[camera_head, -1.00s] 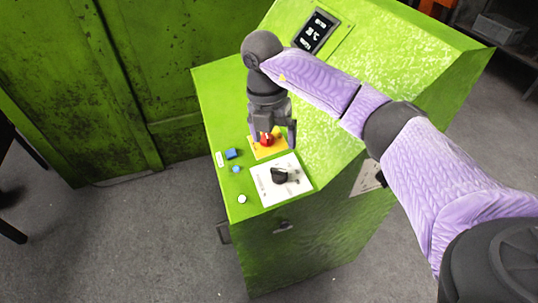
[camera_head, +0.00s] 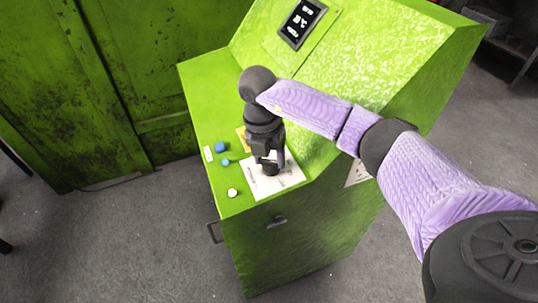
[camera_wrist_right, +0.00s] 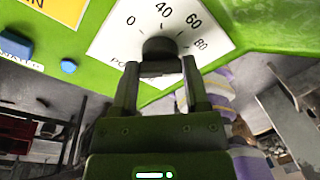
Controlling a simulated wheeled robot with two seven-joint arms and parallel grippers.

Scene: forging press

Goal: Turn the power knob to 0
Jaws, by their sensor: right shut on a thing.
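The black power knob (camera_wrist_right: 160,48) sits on a white dial plate (camera_wrist_right: 110,42) on the green console. In the right wrist view the plate shows the numbers 0, 40, 60 and 80. My right gripper (camera_wrist_right: 161,68) has one finger on each side of the knob and is shut on it. In the head view my right gripper (camera_head: 269,164) points down over the white plate (camera_head: 286,181) and hides most of the knob. I cannot tell which number the knob points to. My left gripper is not in view.
The green console (camera_head: 205,105) has blue buttons (camera_head: 221,147) and a white button (camera_head: 233,193) left of the plate. A yellow plate (camera_head: 241,137) is partly hidden behind my gripper. A dark display (camera_head: 301,24) is on the sloped panel. A handle (camera_head: 214,232) sticks out at the console's left.

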